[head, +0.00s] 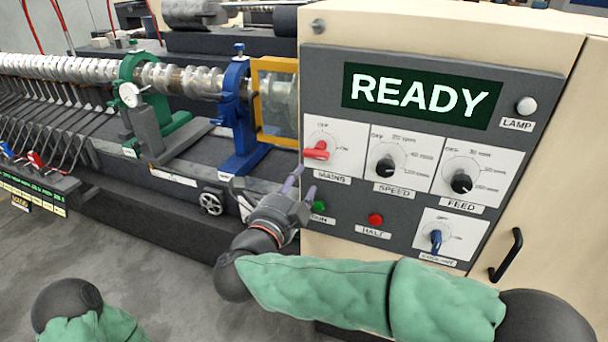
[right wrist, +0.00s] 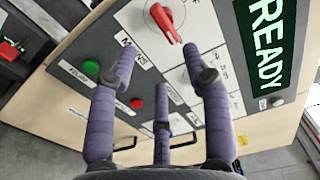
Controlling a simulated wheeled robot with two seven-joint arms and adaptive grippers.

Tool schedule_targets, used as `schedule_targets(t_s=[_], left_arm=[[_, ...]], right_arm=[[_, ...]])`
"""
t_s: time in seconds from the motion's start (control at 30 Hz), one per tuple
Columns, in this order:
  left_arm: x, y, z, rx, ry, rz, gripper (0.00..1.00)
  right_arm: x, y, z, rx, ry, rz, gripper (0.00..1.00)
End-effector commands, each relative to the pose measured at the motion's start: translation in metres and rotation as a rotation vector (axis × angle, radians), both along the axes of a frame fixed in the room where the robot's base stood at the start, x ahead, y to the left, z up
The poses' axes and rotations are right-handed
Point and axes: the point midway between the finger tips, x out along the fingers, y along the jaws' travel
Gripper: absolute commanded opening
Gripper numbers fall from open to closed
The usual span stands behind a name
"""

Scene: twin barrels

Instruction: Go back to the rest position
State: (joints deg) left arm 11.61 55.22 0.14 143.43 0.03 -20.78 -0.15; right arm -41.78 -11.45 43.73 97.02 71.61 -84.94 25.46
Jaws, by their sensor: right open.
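My right gripper (head: 302,182) is at the lower left of the control panel (head: 330,222), just below the red MAINS knob (head: 317,150). Its purple fingers are spread and hold nothing. In the right wrist view the fingers (right wrist: 160,65) stand apart in front of the panel, with the red knob (right wrist: 165,20) beyond them; I cannot tell whether a fingertip touches the panel. The knob's bar lies roughly sideways in the head view. The display (head: 422,96) reads READY. Of my left arm only a dark joint and green sleeve show at the lower left; its gripper is out of view.
The green button (head: 319,206) is close to my right fingers; the red HALT button (head: 375,220) is right of it. A black handle (head: 506,255) juts from the cabinet. A machine with a long shaft (head: 60,68) and blue stand (head: 238,125) is left. Grey floor is open at lower left.

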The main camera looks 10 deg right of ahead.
Motion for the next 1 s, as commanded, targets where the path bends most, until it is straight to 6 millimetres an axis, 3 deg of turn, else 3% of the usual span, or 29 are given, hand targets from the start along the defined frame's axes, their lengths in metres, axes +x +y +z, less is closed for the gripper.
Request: schedule_targets(t_s=[0.53,0.67,0.77,0.83,1.0], left_arm=[[0.000,0.000,0.000,0.000,0.000,0.000,0.40],[0.000,0.000,0.000,0.000,0.000,0.000,0.40],[0.000,0.000,0.000,0.000,0.000,0.000,0.40],[0.000,0.000,0.000,0.000,0.000,0.000,0.40],[0.000,0.000,0.000,0.000,0.000,0.000,0.40]], right_arm=[[-0.005,0.004,0.000,-0.001,0.001,0.001,0.49],[0.004,0.005,-0.012,-0.042,0.028,0.021,0.49],[0.025,0.008,-0.039,-0.128,0.090,0.075,0.49],[0.044,0.010,-0.069,-0.212,0.158,0.135,0.49],[0.077,0.014,-0.170,-0.415,0.379,0.331,0.49]])
